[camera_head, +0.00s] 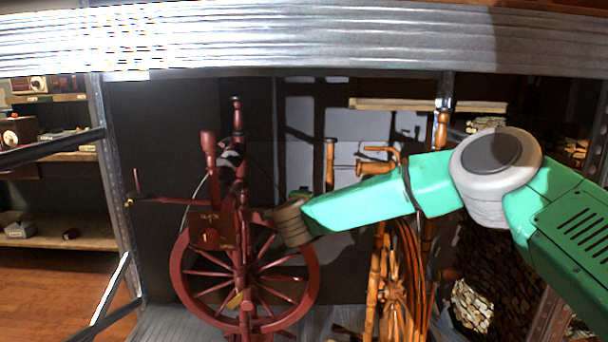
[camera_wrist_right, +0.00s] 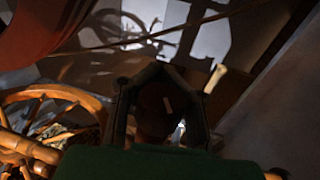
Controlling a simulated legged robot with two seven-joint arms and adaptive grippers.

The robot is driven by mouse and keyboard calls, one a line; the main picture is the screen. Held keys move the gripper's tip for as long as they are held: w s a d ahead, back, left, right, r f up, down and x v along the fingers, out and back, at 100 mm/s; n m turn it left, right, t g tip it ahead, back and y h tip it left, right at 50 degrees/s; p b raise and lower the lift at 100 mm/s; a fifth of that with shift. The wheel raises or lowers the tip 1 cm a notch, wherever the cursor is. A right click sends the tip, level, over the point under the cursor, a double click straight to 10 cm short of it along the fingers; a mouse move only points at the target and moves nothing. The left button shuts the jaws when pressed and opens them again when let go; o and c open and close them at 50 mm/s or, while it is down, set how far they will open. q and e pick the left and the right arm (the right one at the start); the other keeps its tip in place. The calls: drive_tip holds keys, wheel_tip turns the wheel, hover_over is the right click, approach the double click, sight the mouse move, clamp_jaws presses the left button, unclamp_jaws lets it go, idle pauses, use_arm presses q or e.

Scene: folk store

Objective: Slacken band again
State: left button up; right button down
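A dark red spinning wheel (camera_head: 311,268) stands left of centre in the head view. A small brown box with pale lettering and a knob with a white mark (camera_head: 209,236) sits on its front. My right arm reaches in from the right, its wrist end beside the wheel; the fingers are hidden there. In the right wrist view my right gripper (camera_wrist_right: 158,72) has its dark fingers bent inward at the tips. A dark brown rounded thing with a short white mark (camera_wrist_right: 155,110) shows between them; I cannot tell whether they touch it. No drive band stands out clearly. My left gripper is not in view.
A lighter wooden spinning wheel (camera_head: 395,285) stands right of the red one, partly behind my arm. A metal shelf edge (camera_head: 300,45) crosses the top. Metal posts (camera_head: 118,190) and shelves stand left; stacked firewood (camera_head: 495,265) is at right.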

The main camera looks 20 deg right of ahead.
drive_tip(key=g+p, duration=0.2)
drive_tip(key=p, duration=0.2)
drive_tip(key=f+g+y+p, duration=0.1)
drive_tip(key=g+p, duration=0.1)
drive_tip(key=p, duration=0.3)
drive_tip(key=s+g+y+p, duration=0.1)
drive_tip(key=g+p, duration=0.1)
drive_tip(key=p, duration=0.3)
drive_tip(key=shift+a+f, duration=0.15)
drive_tip(key=shift+a, duration=0.2)
drive_tip(key=shift+f+g+y+p, duration=0.2)
drive_tip(key=shift+g+y+p, duration=0.1)
drive_tip(key=shift+g, duration=0.2)
drive_tip(key=shift+f+g, duration=0.15)
drive_tip(key=shift+g, duration=0.25)
drive_tip(key=shift+s+a+f+g+y+b, duration=0.1)
drive_tip(key=shift+s+f+g+y+b, duration=0.1)
drive_tip(key=shift+g+y+b, duration=0.35)
drive_tip(key=shift+g, duration=0.45)
drive_tip(key=shift+r, duration=0.1)
drive_tip(key=c, duration=1.5)
unclamp_jaws()
drive_tip(key=shift+r, duration=0.1)
